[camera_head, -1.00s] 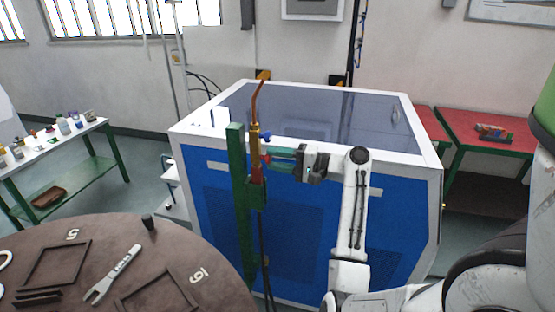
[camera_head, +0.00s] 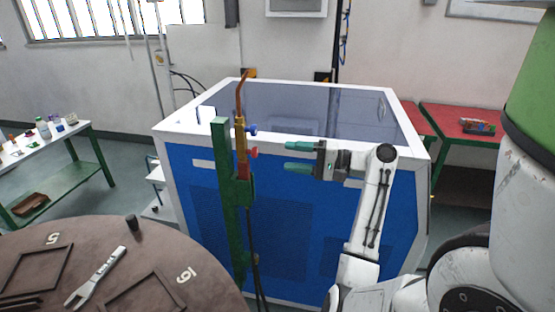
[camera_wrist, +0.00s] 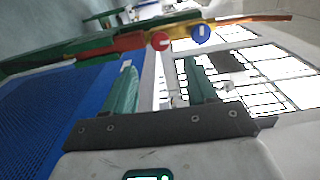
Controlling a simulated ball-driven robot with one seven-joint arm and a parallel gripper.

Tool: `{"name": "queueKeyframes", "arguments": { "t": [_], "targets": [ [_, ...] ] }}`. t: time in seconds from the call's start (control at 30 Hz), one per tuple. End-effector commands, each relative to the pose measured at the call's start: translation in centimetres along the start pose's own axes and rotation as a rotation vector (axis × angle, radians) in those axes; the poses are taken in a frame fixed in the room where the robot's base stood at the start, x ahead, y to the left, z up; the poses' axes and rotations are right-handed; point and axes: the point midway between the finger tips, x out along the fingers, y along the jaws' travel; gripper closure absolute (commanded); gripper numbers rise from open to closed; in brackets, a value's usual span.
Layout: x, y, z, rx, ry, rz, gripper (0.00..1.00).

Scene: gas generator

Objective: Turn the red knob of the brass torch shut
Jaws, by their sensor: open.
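The brass torch (camera_head: 240,135) stands upright in a green post holder (camera_head: 224,190), its copper tip bent at the top. Its red knob (camera_head: 254,153) sticks out to the right, just below a blue knob (camera_head: 252,130). My gripper (camera_head: 288,157) is open and empty, to the right of the red knob and apart from it, with its green fingers pointing left at the torch. In the wrist view the red knob (camera_wrist: 160,41) and the blue knob (camera_wrist: 201,34) lie ahead, beyond the open fingers (camera_wrist: 160,80).
A blue and white cabinet (camera_head: 300,220) with a tinted top stands behind the torch. A round brown table (camera_head: 185,255) with a wrench (camera_head: 95,278) is at the lower left. A hose (camera_head: 252,240) hangs below the torch.

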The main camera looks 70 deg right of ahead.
Motion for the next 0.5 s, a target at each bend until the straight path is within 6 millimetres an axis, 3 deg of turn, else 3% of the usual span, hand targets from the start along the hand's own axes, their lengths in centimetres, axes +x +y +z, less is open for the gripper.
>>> {"name": "queueKeyframes", "arguments": {
  "t": [0.2, 0.5],
  "targets": [
    [-2.1, 0.0, 0.0, 0.000, 0.001, 0.000, 0.43],
    [-2.3, 0.0, 0.0, 0.000, 0.000, 0.000, 0.43]
  ]
}}
